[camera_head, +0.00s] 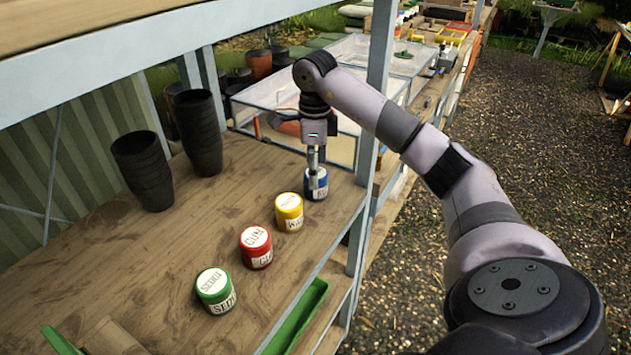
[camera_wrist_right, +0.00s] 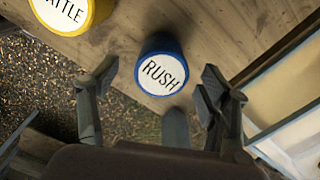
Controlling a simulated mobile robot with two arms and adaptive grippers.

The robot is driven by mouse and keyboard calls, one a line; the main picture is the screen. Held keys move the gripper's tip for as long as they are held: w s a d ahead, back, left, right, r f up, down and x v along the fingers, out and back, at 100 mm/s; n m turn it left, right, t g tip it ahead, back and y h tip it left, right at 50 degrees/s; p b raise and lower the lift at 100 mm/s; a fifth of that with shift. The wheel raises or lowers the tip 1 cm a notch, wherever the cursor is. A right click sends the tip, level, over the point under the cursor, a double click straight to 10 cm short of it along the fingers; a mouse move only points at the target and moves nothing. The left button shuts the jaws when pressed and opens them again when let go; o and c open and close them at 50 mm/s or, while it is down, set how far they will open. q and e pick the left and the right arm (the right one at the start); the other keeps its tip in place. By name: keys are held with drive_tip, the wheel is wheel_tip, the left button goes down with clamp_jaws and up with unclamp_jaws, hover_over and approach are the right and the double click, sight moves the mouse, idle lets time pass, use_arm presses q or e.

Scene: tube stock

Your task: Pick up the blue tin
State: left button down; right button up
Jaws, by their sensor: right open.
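The blue tin (camera_head: 321,191) stands upright on the wooden shelf, at the far end of a row of tins. In the right wrist view the blue tin (camera_wrist_right: 163,70) has a white lid reading RUSH and a blue rim. My right gripper (camera_head: 314,172) reaches down over the blue tin and partly covers it. In the right wrist view its fingers (camera_wrist_right: 158,82) are spread apart, with the tin ahead of the gap between them and nothing held. I cannot tell whether a finger touches it. My left gripper is in neither view.
A yellow tin (camera_head: 289,211) stands close to the blue one, then a red tin (camera_head: 256,247) and a green tin (camera_head: 215,291). Black pot stacks (camera_head: 143,170) stand further back. A shelf post (camera_head: 376,90) rises beside my right arm. Shelf around the pots is clear.

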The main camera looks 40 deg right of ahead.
sight(314, 196)
wheel_tip(314, 196, down, 4)
drive_tip(key=shift+d+r, duration=0.15)
drive_tip(key=shift+r, duration=0.1)
drive_tip(key=c, duration=1.3)
